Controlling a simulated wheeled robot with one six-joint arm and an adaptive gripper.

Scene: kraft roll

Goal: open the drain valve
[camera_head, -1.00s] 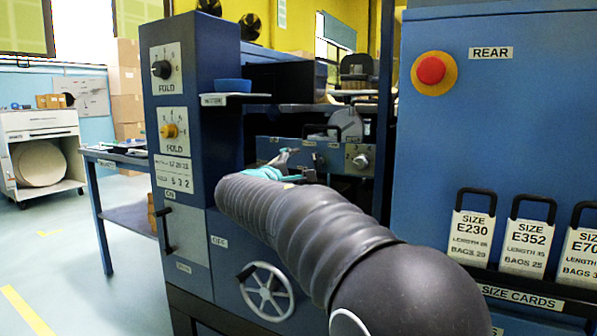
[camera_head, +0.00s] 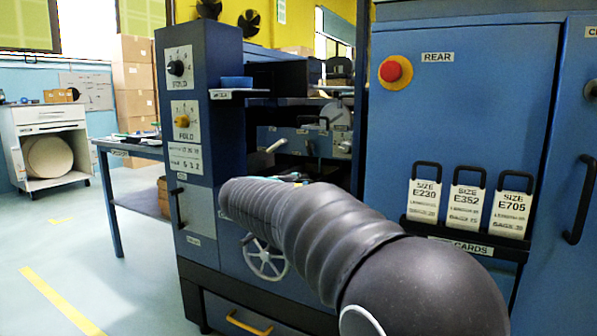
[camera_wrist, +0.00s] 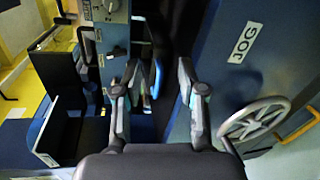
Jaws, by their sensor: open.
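No part is legibly marked as the drain valve, so I cannot tell which one it is. A spoked grey handwheel (camera_head: 265,257) is on the lower front of the blue machine, partly behind my arm. It also shows in the wrist view (camera_wrist: 255,118), right of my gripper and apart from it. A short pale bar (camera_head: 277,145) shows in front of the machine's recess; I cannot tell what it belongs to. My gripper (camera_wrist: 160,95) is open, with nothing between its fingers. In the head view my arm hides most of it.
The blue machine has two dials (camera_head: 182,121), a black handle (camera_head: 178,208) and a yellow drawer handle (camera_head: 249,323). A right cabinet carries a red button (camera_head: 395,71) and size cards (camera_head: 467,210). A JOG label (camera_wrist: 243,43) is near my gripper. Floor at left is clear.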

